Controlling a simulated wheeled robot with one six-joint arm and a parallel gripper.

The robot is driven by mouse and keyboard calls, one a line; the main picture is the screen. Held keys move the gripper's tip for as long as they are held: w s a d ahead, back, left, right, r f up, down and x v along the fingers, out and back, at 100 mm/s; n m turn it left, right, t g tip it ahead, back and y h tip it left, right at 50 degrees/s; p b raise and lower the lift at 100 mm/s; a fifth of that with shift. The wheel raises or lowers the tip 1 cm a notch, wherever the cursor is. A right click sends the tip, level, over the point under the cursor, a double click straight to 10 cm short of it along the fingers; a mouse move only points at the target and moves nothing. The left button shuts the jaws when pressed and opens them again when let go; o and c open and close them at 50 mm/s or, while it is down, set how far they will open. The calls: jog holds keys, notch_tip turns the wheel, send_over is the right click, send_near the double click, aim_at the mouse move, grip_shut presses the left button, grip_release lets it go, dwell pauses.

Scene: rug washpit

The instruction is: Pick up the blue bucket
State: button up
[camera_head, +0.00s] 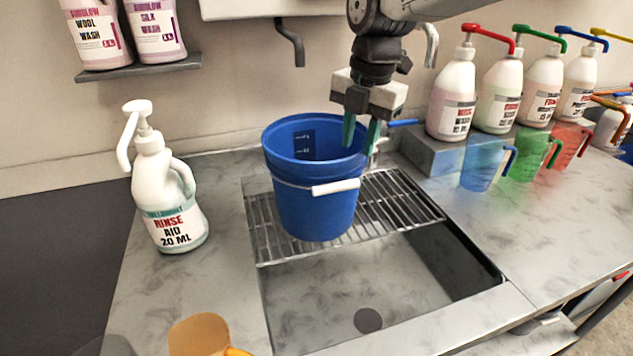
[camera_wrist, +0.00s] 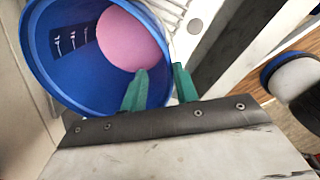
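The blue bucket (camera_head: 315,195) stands upright on a metal grate (camera_head: 400,215) over the sink, with its white handle grip (camera_head: 335,187) hanging down at the front. My gripper (camera_head: 361,136) is at the bucket's right rim, pointing down. Its green fingers are apart, with a gap between them. In the wrist view, one finger of my gripper (camera_wrist: 160,82) is over the bucket's inside and the other is just outside the rim. The bucket (camera_wrist: 70,55) shows a pink round surface inside. Whether either finger touches the rim, I cannot tell.
A white rinse aid bottle (camera_head: 170,205) stands left of the sink. Several pump bottles (camera_head: 453,95) and coloured jugs (camera_head: 485,165) stand at the right. A tap (camera_head: 430,45) and a spout (camera_head: 290,45) hang behind. The sink basin (camera_head: 350,290) in front is empty.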

aim_at(359, 168)
jog(key=f, duration=0.7)
jog(key=shift+w+d, duration=0.2)
grip_shut()
jog(key=shift+r, duration=0.15)
dwell(1.0)
